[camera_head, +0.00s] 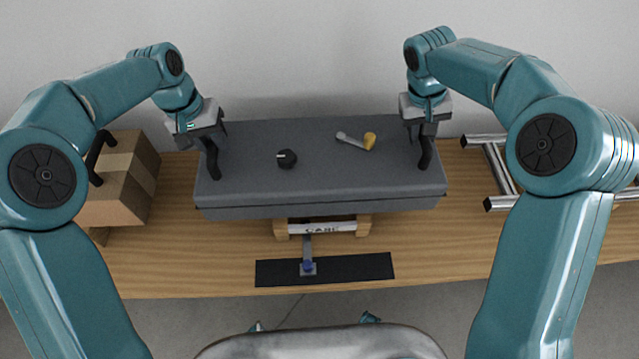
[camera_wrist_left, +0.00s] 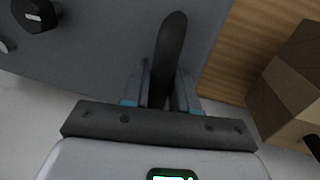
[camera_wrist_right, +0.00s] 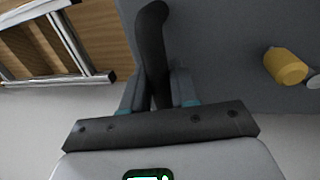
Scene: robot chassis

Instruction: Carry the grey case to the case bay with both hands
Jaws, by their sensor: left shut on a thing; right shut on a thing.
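The grey case (camera_head: 318,185) is a wide, flat slab in the middle of the head view, with a black handle at each end. My left gripper (camera_head: 209,140) is shut on the left handle (camera_head: 213,165), also seen in the left wrist view (camera_wrist_left: 170,50). My right gripper (camera_head: 424,132) is shut on the right handle (camera_head: 426,157), also seen in the right wrist view (camera_wrist_right: 151,40). The case looks level. A label (camera_head: 322,228), seemingly reading CASE, shows on a wood-ended support just below its front edge. I cannot tell whether the case touches what is beneath it.
A black knob (camera_head: 287,159) and a yellow-ended piece (camera_head: 369,141) are on the case top. A cardboard box (camera_head: 130,180) stands left, with a black handle. A metal rail frame (camera_head: 500,170) lies right. A black strip (camera_head: 350,269) and a blue-topped clamp-like part (camera_head: 308,266) lie in front.

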